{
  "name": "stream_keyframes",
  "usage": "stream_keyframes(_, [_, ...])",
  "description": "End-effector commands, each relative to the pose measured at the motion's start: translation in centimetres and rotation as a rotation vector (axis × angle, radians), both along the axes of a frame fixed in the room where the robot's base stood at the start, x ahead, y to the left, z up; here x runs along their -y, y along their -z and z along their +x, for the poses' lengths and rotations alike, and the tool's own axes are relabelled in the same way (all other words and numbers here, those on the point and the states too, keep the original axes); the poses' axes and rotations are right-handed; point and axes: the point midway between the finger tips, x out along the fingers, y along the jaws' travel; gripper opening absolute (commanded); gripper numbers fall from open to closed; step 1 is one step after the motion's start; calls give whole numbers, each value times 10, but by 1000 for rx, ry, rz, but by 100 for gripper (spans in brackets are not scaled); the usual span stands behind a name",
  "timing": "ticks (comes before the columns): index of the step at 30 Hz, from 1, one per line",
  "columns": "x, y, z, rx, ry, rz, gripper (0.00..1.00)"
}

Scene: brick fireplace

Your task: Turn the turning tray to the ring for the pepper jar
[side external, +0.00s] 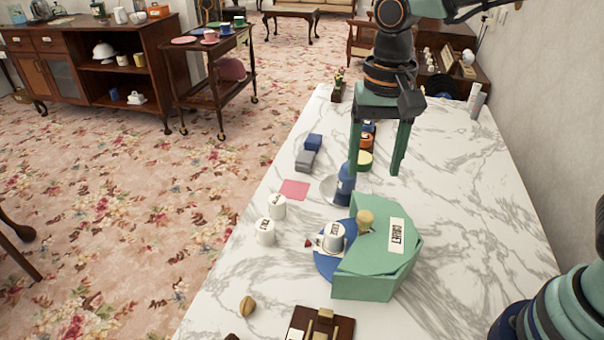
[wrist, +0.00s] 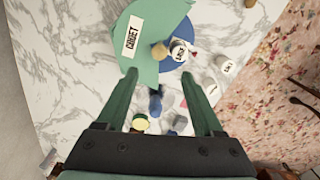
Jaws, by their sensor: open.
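The turning tray is a blue disc (side external: 324,264) on the marble top, partly hidden under a green angular cover (side external: 368,282) with a white label. In the wrist view the blue disc (wrist: 175,62) shows beside the green cover (wrist: 160,20). A tan knob (side external: 366,220) stands near the middle. A white labelled jar (side external: 334,237) sits on the exposed blue part, with a small red mark beside it. Two white jars (side external: 277,207) (side external: 265,232) stand off the tray, to its left; I cannot tell which is pepper. My gripper (side external: 377,172) is open and empty, above and behind the tray.
A dark blue bottle (side external: 345,185) stands close behind the tray, near my gripper. Blue and grey blocks (side external: 305,160), a pink square (side external: 295,189) and a yellow-topped round item (side external: 365,160) lie farther back. A brown wooden piece (side external: 318,325) is in front. The right side of the marble is clear.

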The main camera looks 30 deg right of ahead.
Motion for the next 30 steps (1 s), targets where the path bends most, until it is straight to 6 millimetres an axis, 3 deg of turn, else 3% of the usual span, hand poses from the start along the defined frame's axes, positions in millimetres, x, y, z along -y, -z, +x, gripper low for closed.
stream_keyframes(9, [1, 61, -2, -6, -1, -2, 69])
stream_keyframes(15, [1, 91, -1, -3, -1, -2, 69])
stream_keyframes(21, [1, 105, -1, 0, -2, 0, 69])
stream_keyframes(30, [1, 106, 0, 1, -2, 0, 69])
